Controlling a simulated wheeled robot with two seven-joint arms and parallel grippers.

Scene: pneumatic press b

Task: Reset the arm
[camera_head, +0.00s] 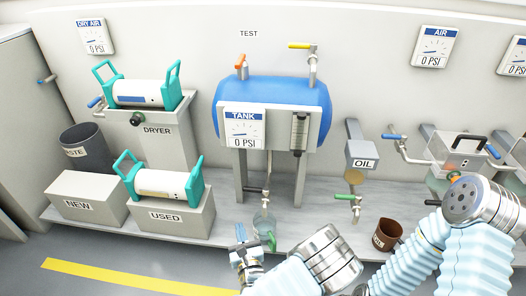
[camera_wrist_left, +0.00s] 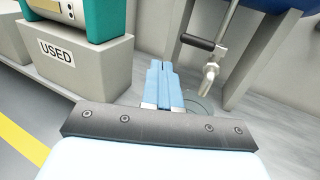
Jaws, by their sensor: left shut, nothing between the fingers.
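My left gripper (camera_head: 240,234) is low in front of the bench, just below the blue tank (camera_head: 285,95). In the left wrist view its two blue fingers (camera_wrist_left: 165,68) are pressed together with nothing between them.
The USED box (camera_head: 172,222), with a white and teal canister (camera_head: 160,183) on it, stands left of my left gripper. The NEW box (camera_head: 85,200) is farther left. A brown cup (camera_head: 387,234) stands to the right. The grey floor at lower left is clear.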

